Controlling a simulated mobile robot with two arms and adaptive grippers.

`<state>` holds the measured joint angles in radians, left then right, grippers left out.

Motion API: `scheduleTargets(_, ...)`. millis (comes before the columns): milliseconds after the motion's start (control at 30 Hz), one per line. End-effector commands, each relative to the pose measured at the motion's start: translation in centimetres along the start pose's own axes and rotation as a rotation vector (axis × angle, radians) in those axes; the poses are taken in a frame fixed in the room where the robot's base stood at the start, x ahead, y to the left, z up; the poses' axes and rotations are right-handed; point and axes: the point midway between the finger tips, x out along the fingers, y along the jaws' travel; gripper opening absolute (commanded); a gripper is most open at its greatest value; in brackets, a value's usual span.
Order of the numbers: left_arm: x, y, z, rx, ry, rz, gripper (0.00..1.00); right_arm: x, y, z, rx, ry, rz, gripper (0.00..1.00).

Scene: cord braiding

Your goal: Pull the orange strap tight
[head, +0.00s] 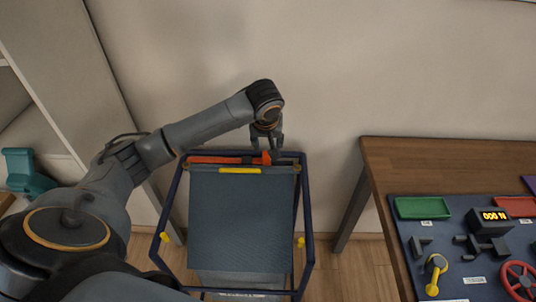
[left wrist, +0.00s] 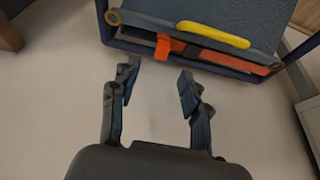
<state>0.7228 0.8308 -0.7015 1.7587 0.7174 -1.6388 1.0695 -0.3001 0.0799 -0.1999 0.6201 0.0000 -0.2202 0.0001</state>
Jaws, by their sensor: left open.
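The orange strap (head: 215,160) runs along the back edge of the blue-framed stand, behind the dark blue-grey panel (head: 240,220). Its brighter orange end (left wrist: 163,46) stands out near the left in the left wrist view, with a longer orange-red band (left wrist: 232,62) to its right. My left gripper (head: 266,150) is over the back rail, close to the strap's right end. In the left wrist view its fingers (left wrist: 157,82) are spread and empty, with the orange end just beyond the tips. I cannot tell whether a finger touches it. My right gripper is in neither view.
The panel has a yellow bar (head: 240,170) along its back edge. The stand's blue frame (head: 309,225) surrounds it. A wooden table (head: 440,152) with a blue board of trays and fittings stands to the right. A wall rises close behind.

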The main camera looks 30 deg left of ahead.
Motion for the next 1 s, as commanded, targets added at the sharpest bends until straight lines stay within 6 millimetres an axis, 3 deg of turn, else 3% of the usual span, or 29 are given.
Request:
scheduleTargets(100, -0.5, -0.8, -1.2, -0.042, 0.006, -0.015, 0.46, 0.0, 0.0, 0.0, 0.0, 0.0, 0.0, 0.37)
scheduleTargets(233, 0.5, -0.9, -1.3, -0.049, 0.004, -0.017, 0.46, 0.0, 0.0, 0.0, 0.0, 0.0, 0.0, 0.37)
scheduleTargets(700, 9.8, -0.9, -1.3, -0.047, 0.005, -0.016, 0.46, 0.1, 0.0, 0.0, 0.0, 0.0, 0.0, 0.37)
scheduleTargets(1000, 12.9, -0.9, -1.3, -0.044, 0.007, -0.014, 0.46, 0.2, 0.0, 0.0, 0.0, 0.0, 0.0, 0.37)
